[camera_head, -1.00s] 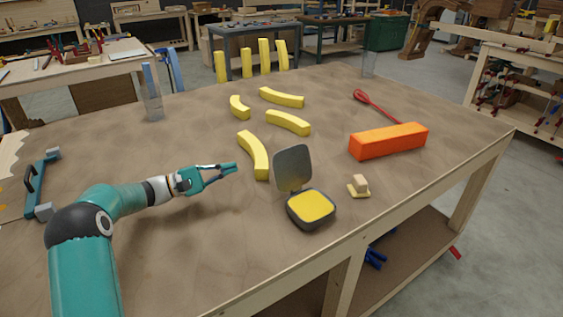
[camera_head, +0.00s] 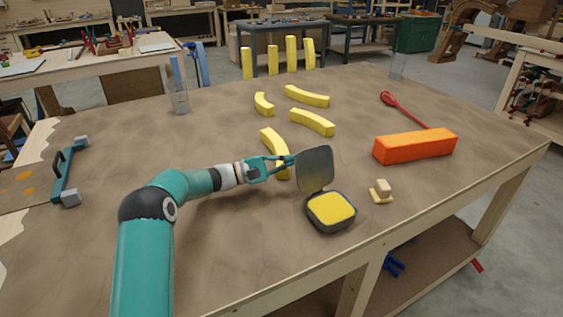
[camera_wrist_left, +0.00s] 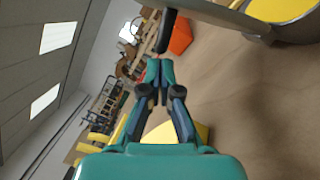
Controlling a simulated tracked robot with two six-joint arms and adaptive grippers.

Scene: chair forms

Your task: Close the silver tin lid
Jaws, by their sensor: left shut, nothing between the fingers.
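The silver tin (camera_head: 330,226) stands near the front edge of the table with yellow inside. Its grey lid (camera_head: 316,168) is hinged up, standing nearly upright at the tin's back left. My left gripper (camera_head: 293,160) is shut and empty, its tips close to the left, back side of the lid. I cannot tell whether they touch it. In the left wrist view the shut fingertips (camera_wrist_left: 160,68) point at the dark lid (camera_wrist_left: 166,32), seen nearly edge-on. The tin's yellow inside (camera_wrist_left: 275,8) is cut off at the top right there. My right gripper is not in view.
Curved yellow pieces (camera_head: 312,122) lie behind the tin, one (camera_head: 270,140) just behind my left gripper. A small block on a pale yellow base (camera_head: 381,190) stands right of the tin. An orange box (camera_head: 415,147) and red spoon-like tool (camera_head: 400,106) lie farther right.

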